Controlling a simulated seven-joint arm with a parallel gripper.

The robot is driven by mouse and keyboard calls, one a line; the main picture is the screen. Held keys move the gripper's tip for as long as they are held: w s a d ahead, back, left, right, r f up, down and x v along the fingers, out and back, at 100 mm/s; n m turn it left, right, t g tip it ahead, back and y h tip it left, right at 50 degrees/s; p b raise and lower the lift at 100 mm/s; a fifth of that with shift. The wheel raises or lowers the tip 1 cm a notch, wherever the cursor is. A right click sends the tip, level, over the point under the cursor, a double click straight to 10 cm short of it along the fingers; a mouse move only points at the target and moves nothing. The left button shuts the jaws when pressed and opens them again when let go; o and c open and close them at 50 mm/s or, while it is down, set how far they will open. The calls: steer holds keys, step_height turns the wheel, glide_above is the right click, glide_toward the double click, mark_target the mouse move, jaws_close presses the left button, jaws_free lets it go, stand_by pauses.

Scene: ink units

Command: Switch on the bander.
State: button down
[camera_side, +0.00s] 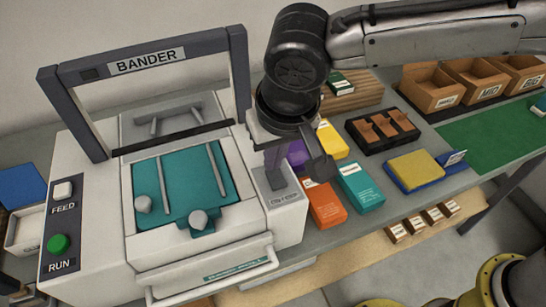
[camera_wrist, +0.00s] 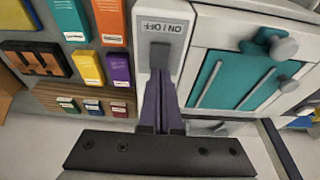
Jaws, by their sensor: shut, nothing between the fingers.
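The bander (camera_side: 190,255) is a pale machine with a dark arch lettered BANDER and a teal bed. Its switch (camera_side: 276,179) is a dark grey piece on the pale block at the machine's right side. In the wrist view the switch (camera_wrist: 159,54) shows below the ON / OFF label (camera_wrist: 164,28). My gripper (camera_wrist: 161,75) is shut and empty, its fingertips right at the near end of the switch. In the side view my gripper (camera_side: 274,157) points down over the switch. I cannot tell whether the fingertips touch it, and they partly hide it.
A green RUN button (camera_side: 58,244) and a pale FEED button (camera_side: 63,190) are on the machine's left panel. Orange (camera_side: 326,203) and teal (camera_side: 360,187) boxes stand close right of the switch block. The dark arch (camera_side: 240,75) rises close left of my gripper.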

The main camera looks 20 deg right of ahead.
steer(key=shift+w+f, duration=0.15)
steer(key=shift+f, duration=0.45)
